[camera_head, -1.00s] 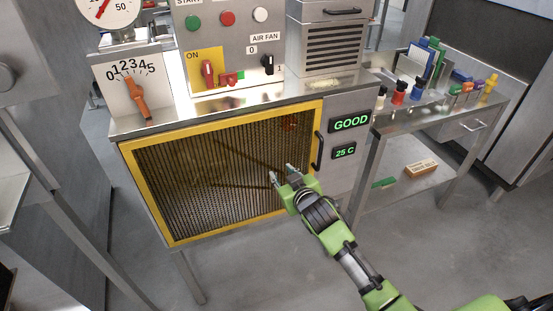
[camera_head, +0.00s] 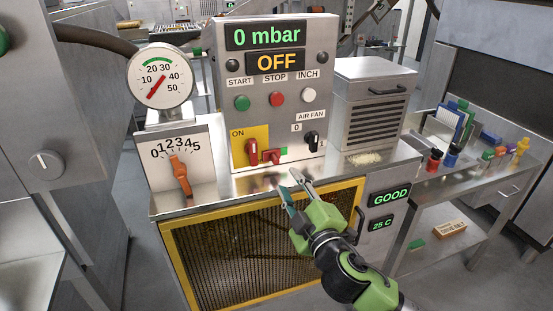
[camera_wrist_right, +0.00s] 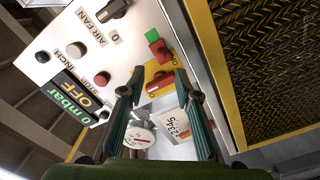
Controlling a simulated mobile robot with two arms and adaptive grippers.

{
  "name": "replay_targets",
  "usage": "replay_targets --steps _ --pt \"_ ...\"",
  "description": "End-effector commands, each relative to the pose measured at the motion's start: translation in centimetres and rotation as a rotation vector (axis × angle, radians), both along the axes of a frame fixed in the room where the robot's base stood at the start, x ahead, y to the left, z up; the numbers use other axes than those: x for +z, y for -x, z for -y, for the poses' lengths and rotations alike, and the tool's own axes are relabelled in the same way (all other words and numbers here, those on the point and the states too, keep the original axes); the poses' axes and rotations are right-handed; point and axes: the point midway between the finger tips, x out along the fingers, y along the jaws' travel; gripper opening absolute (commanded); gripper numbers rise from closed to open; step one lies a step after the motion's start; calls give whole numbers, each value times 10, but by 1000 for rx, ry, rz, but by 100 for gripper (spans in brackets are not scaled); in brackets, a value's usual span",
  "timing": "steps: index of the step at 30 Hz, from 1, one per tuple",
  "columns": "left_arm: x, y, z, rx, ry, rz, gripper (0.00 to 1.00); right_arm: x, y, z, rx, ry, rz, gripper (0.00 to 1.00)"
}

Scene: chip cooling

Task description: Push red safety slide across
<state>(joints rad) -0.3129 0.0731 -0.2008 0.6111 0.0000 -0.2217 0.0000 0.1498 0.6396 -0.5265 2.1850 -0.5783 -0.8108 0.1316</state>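The red safety slide (camera_head: 271,157) sits low on the front of the control panel, right of the yellow ON plate (camera_head: 239,136) with its red rotary switch (camera_head: 252,153). A green patch (camera_head: 284,151) is beside the slide on its right. In the right wrist view the slide (camera_wrist_right: 161,51) lies beyond the fingertips, with the green patch next to it. My right gripper (camera_head: 292,186) is open and empty, in front of and below the panel near the cabinet's top edge, apart from the slide. My left gripper is out of view.
The cabinet's yellow-framed mesh door (camera_head: 250,250) is below my right gripper. An orange lever (camera_head: 180,175) on a dial and a pressure gauge (camera_head: 160,80) stand left. The black air fan knob (camera_head: 311,140) and a vented box (camera_head: 372,105) are right.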

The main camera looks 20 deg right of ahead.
Motion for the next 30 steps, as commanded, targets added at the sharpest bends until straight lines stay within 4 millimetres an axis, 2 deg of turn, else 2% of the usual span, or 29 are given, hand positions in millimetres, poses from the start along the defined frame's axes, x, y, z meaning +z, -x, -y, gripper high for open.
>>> replay_targets --steps 5,12,15,21,30 --pt "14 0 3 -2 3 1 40 4 -33 -1 -1 0 0 30" --pt "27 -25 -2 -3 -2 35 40 3 -72 -2 -1 0 1 30" --pt "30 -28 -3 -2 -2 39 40 2 -83 -3 -1 -1 0 30" --pt "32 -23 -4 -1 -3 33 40 1 -96 -3 1 -1 -1 30" --pt "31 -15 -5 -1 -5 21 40 0 -98 -3 1 -1 -1 30"
